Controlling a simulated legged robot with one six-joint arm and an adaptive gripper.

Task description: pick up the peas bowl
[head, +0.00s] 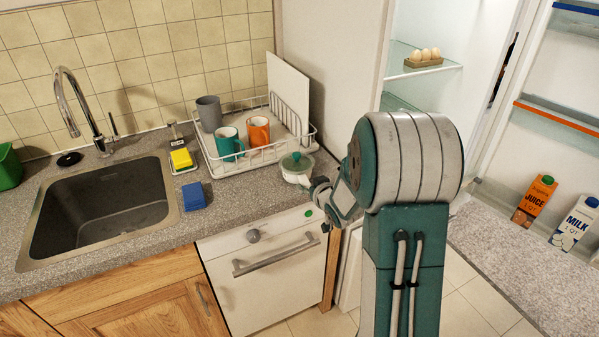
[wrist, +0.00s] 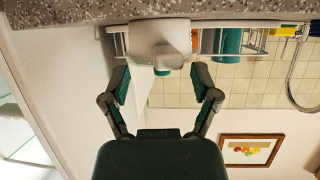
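A small white bowl (head: 294,178) with a green top and a knob stands near the counter's front right edge, in front of the dish rack. I take it to be the peas bowl; its contents do not show clearly. In the upside-down wrist view the white bowl (wrist: 160,35) is ahead, lined up between the fingers. My gripper (wrist: 161,78) is open, one finger to each side, with nothing visibly clamped. I cannot tell whether the fingers touch the bowl.
A wire dish rack (head: 306,136) with grey, teal and orange mugs and a white board stands behind the bowl. The open fridge (head: 424,85) stands to the right.

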